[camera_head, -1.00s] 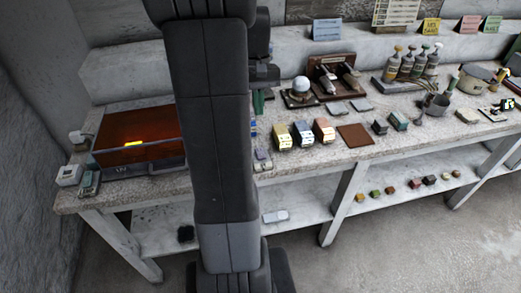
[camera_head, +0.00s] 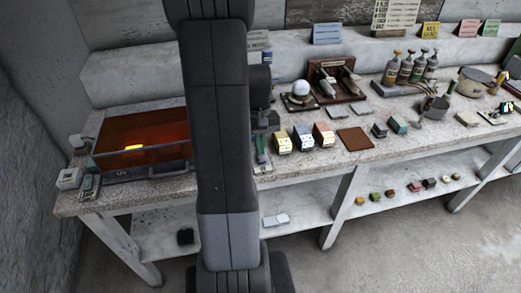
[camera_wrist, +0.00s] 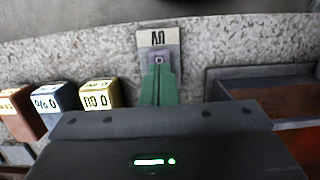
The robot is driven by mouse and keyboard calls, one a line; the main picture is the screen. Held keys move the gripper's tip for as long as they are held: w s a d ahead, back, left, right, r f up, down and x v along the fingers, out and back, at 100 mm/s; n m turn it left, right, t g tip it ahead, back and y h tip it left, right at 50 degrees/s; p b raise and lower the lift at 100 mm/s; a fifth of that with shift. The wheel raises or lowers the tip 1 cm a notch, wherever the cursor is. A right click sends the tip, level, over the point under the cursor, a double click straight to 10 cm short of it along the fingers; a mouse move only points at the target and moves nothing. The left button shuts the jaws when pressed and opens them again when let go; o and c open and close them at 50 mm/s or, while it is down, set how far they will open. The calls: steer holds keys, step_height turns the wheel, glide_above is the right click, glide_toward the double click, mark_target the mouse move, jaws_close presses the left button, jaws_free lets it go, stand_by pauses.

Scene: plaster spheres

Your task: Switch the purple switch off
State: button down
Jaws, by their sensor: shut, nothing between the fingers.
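The purple switch (camera_wrist: 158,58) sits on a pale plate (camera_wrist: 158,38) with dark marks, near the table edge in the wrist view. My gripper (camera_wrist: 160,68) has green fingers that are shut and empty. Their tips overlap the near side of the switch in that view; I cannot tell if they touch it. In the head view my gripper (camera_head: 261,158) points down at the tabletop beside my dark arm, and the switch is hidden behind it. A bit of the pale plate (camera_head: 263,169) shows below the fingers. The switch's on or off position cannot be made out.
Yellow (camera_head: 283,142), blue (camera_head: 303,138) and orange (camera_head: 324,134) boxes stand right of my gripper in the head view. A large case with a glowing orange-red lid (camera_head: 160,132) stands to the left. A brown mat (camera_head: 355,140) lies further right.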

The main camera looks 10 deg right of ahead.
mark_target(261, 159)
steer(key=shift+s+f, duration=0.15)
steer(key=shift+f, duration=0.7)
steer(key=f+t+b, duration=0.1)
steer(key=b, duration=0.1)
steer(key=shift+s+f+b, duration=0.1)
steer(key=shift+s+b, duration=0.25)
steer(key=shift+b, duration=0.05)
steer(key=shift+r+p, duration=0.3)
steer(key=shift+p, duration=0.05)
steer(key=shift+f, duration=0.1)
steer(key=shift+w, duration=0.8)
steer(key=shift+r, duration=0.2)
